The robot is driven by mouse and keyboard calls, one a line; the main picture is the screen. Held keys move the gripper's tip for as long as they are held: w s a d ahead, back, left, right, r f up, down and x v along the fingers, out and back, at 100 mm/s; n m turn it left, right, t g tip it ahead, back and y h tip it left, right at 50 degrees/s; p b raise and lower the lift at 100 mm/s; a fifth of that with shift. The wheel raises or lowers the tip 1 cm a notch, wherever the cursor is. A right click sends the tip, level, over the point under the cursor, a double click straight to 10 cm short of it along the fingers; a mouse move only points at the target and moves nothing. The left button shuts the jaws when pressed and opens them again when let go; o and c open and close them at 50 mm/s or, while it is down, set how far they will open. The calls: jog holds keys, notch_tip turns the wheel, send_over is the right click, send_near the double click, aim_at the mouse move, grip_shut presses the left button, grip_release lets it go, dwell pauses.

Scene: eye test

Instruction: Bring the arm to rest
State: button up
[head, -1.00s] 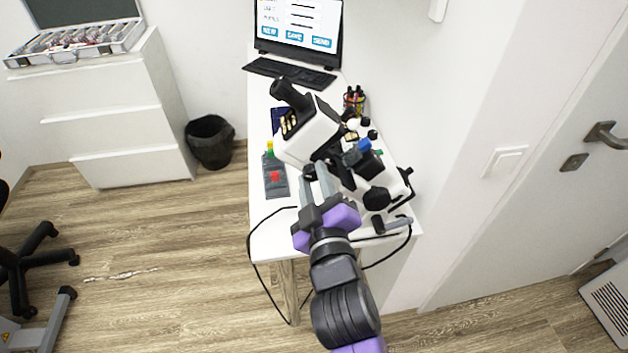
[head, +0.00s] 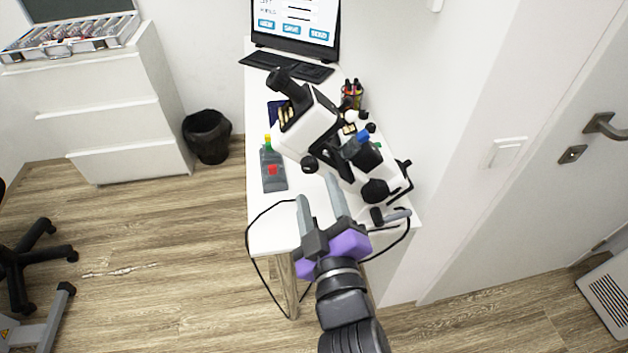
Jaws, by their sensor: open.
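My gripper (head: 318,190) is in the middle of the head view, purple and dark grey with two grey fingers. It is open, and nothing shows between the fingers. The fingers point up the picture, over the near end of the white table (head: 262,222). My arm comes in from the bottom edge.
A grey device (head: 272,172) with a red button lies left of the microscope. A pen holder (head: 352,95), keyboard (head: 286,66) and laptop (head: 297,28) are further back. A black cable (head: 250,250) hangs off the table. A door (head: 560,120) is right; open floor (head: 150,250) is left.

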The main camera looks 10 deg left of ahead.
jog(key=shift+v, duration=0.9)
jog(key=s+d+f+m+g+h, duration=0.1)
jog(key=s+d+f+m, duration=0.1)
jog(key=s+d+m, duration=0.2)
jog(key=s+d+f+m+h, duration=0.2)
jog(key=s+d, duration=0.9)
jog(key=s, duration=0.6)
jog(key=s+d+f+m+g+h, duration=0.1)
jog(key=s+d+f+m+h, duration=0.1)
jog(key=s+d+f+m, duration=0.2)
jog(key=s+d+m, duration=0.1)
jog(key=s+d, duration=0.2)
jog(key=s, duration=0.4)
jog(key=shift+s+d+m+g, duration=0.25)
jog(key=shift+d+m+g, duration=0.05)
jog(key=shift+d+m, duration=0.1)
dwell(0.7)
